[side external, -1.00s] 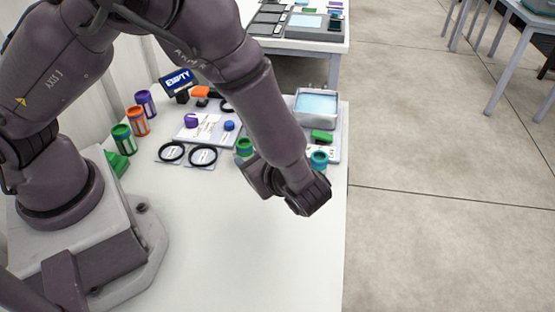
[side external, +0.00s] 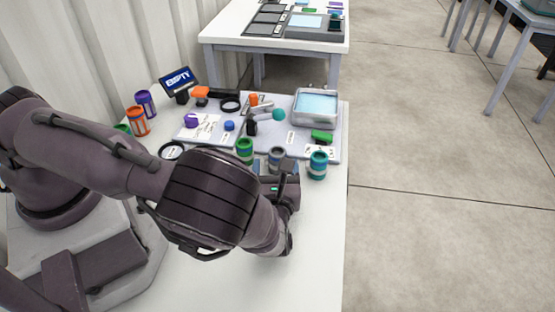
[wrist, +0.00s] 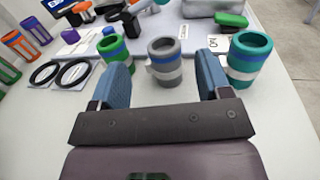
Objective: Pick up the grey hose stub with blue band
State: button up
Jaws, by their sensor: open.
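The grey hose stub with a blue band (wrist: 165,62) stands upright on the white table in the wrist view, ahead of my gripper and between the lines of its two fingers. It also shows in the side view (side external: 276,158), partly hidden low down by my gripper. My gripper (wrist: 160,82) is open and empty, its blue fingers pointing at the stub, one to each side. I cannot tell whether the fingertips reach beside it.
A green stub with a blue band (wrist: 114,52) stands close to the left finger. A teal stub (wrist: 248,58) stands close to the right finger. Behind are a grey board (side external: 300,144) with a clear-topped tote (side external: 315,106) and a green piece (side external: 321,136). Black rings (wrist: 72,74) lie at left.

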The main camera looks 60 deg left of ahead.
aim_at(277, 158)
jog(key=shift+x, duration=2.75)
jog(key=shift+w+d+f, duration=0.1)
jog(key=shift+f, duration=0.05)
jog(key=c, duration=1)
